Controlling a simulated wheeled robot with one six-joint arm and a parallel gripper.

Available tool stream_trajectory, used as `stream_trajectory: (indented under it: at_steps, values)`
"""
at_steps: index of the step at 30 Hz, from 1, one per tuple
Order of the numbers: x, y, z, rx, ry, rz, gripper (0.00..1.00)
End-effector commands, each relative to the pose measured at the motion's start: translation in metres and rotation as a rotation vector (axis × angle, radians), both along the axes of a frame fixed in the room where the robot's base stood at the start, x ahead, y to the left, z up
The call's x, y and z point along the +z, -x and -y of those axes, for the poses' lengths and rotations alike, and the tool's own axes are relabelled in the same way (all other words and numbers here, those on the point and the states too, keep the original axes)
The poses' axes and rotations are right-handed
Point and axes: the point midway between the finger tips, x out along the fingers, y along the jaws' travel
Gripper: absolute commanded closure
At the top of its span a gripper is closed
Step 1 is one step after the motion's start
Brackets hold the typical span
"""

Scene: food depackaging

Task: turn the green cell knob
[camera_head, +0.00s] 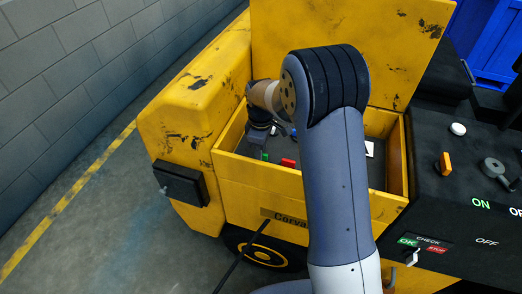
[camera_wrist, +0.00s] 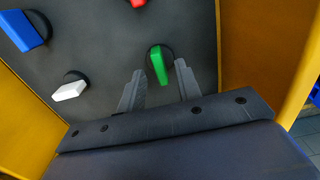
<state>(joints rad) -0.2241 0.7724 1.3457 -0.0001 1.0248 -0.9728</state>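The green cell knob (camera_wrist: 158,66) sits on a dark panel inside a yellow compartment, with a dark round base behind it. Its grip is slightly tilted in the wrist view. My gripper (camera_wrist: 157,85) is open, with its two grey fingers pointing toward the knob. The right fingertip is beside the knob's right side, and the left fingertip is a little lower left of it. I cannot tell whether either finger touches it. In the head view the green knob (camera_head: 265,156) shows small, just below my gripper (camera_head: 262,133), whose fingertips are hard to make out there.
A red knob (camera_head: 288,162) stands close to the green one. A white knob (camera_wrist: 69,91) and a blue knob (camera_wrist: 24,30) share the panel. Yellow walls (camera_head: 253,178) enclose it, and a raised yellow lid (camera_head: 345,35) stands behind. A black control panel (camera_head: 455,190) lies to the right.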

Motion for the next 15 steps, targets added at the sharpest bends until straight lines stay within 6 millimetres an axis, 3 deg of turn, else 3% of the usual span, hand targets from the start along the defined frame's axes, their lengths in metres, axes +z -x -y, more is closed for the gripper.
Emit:
stream_trajectory:
  at_steps: [9, 15]
  values:
    - [0.064, -0.001, 0.000, 0.000, -0.002, 0.006, 0.67]
    - [0.090, -0.001, 0.000, 0.000, -0.001, 0.004, 0.67]
